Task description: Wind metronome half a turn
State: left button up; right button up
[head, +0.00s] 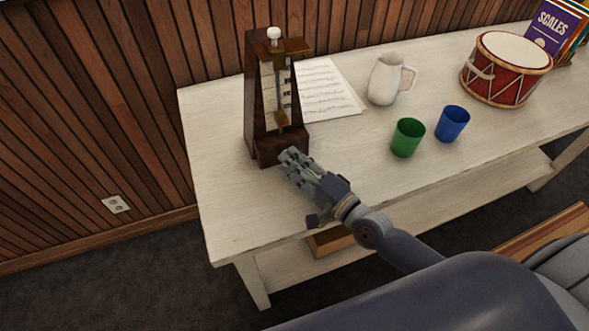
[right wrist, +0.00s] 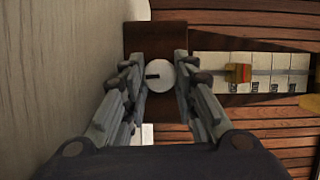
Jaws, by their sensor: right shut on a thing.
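The dark wooden metronome (head: 258,120) stands upright at the left end of the white table, its pendulum rod and scale facing front. My right gripper (head: 288,157) is at the front of its base. In the right wrist view the metronome's dark base (right wrist: 150,32) appears turned sideways. A round pale winding knob (right wrist: 159,76) with a short dark mark pointing left sits between my fingertips, and the right gripper (right wrist: 160,84) is shut on it. In the head view my fingers hide this knob. My left gripper is not in view.
Sheet music (head: 330,92) lies behind and right of the metronome. A white pitcher (head: 386,80), a green cup (head: 407,138), a blue cup (head: 452,124) and a red drum (head: 498,82) stand further right. The white table's (head: 225,205) front left area is clear.

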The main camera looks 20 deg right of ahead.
jog(key=shift+a+f, duration=0.1)
jog(key=shift+m, duration=0.3)
jog(key=o, duration=0.8)
jog(key=shift+a, duration=0.1)
jog(key=v, duration=1.2)
jog(key=shift+w, duration=0.1)
jog(key=shift+f, duration=0.1)
